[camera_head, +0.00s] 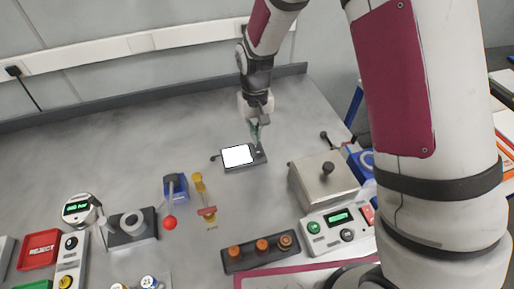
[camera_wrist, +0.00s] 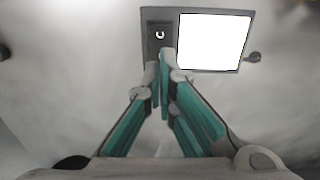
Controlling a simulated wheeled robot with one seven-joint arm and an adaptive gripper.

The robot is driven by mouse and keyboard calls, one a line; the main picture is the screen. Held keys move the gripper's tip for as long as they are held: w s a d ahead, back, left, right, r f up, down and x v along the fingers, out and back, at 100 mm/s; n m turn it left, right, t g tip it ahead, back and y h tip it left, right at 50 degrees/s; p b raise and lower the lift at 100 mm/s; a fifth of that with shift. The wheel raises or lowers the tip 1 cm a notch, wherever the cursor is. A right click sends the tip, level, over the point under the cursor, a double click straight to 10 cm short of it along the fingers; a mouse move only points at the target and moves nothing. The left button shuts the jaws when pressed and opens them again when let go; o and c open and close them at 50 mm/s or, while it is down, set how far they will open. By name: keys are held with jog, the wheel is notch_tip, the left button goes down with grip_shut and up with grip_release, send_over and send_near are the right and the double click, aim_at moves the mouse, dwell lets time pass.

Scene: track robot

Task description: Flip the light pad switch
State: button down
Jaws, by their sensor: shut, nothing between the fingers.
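The light pad (camera_head: 238,155) is a dark box with a bright white lit panel, on the grey table near its middle. It also shows at the top of the wrist view (camera_wrist: 213,42). Its small dark switch (camera_wrist: 159,35) with a pale mark sits beside the lit panel. My gripper (camera_head: 257,140) points down at the switch end of the pad. In the wrist view my gripper (camera_wrist: 160,70) has its teal-sided fingers together, with nothing between them, and the tips are at the edge of the switch. Whether they touch it, I cannot tell.
A metal box with a black knob (camera_head: 327,168) stands to the right of the pad. A blue device with a red ball (camera_head: 170,222), a yellow-and-red part (camera_head: 205,210) and a rack with orange knobs (camera_head: 262,247) lie nearer. The table behind and left of the pad is clear.

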aim_at(256, 146)
jog(key=shift+r+p, duration=0.65)
jog(key=shift+r, duration=1.1)
